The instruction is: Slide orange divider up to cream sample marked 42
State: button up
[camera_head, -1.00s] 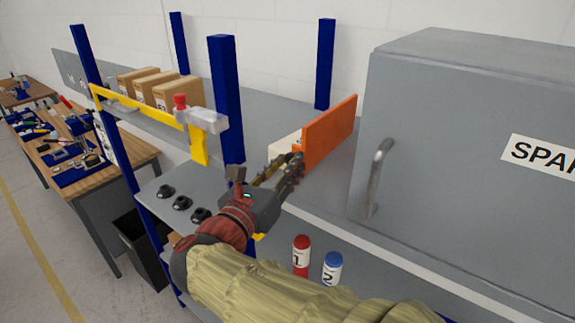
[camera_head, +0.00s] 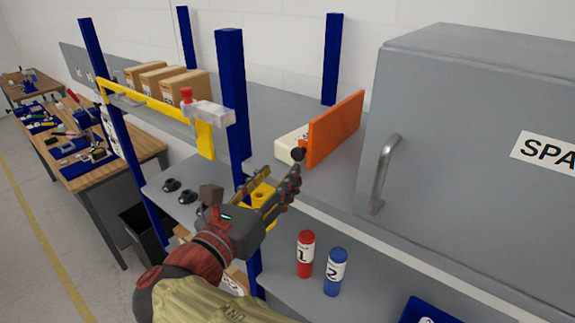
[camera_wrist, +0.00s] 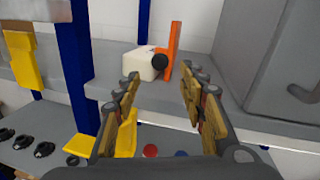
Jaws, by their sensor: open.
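The orange divider (camera_head: 334,129) stands upright on the grey shelf, with a black round knob (camera_head: 298,154) on its near edge. The cream sample (camera_head: 291,144) lies just left of the divider and appears to touch it or nearly so; its far part is hidden and no number is readable. Both also show in the wrist view, the divider (camera_wrist: 172,45) right of the sample (camera_wrist: 141,64). My gripper (camera_head: 281,184) is open and empty, in front of the shelf edge, below and short of the knob. In the wrist view its fingers (camera_wrist: 160,88) are spread apart, with the knob beyond them.
A grey cabinet (camera_head: 470,120) with a handle stands right of the divider. A blue post (camera_head: 232,100) and a yellow frame (camera_head: 204,138) stand to the left. Red bottle 1 (camera_head: 305,255) and blue bottle 2 (camera_head: 335,272) stand on the lower shelf. Brown boxes (camera_head: 180,88) sit at back left.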

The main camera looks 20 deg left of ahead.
jog(key=v, duration=0.5)
dwell(0.4)
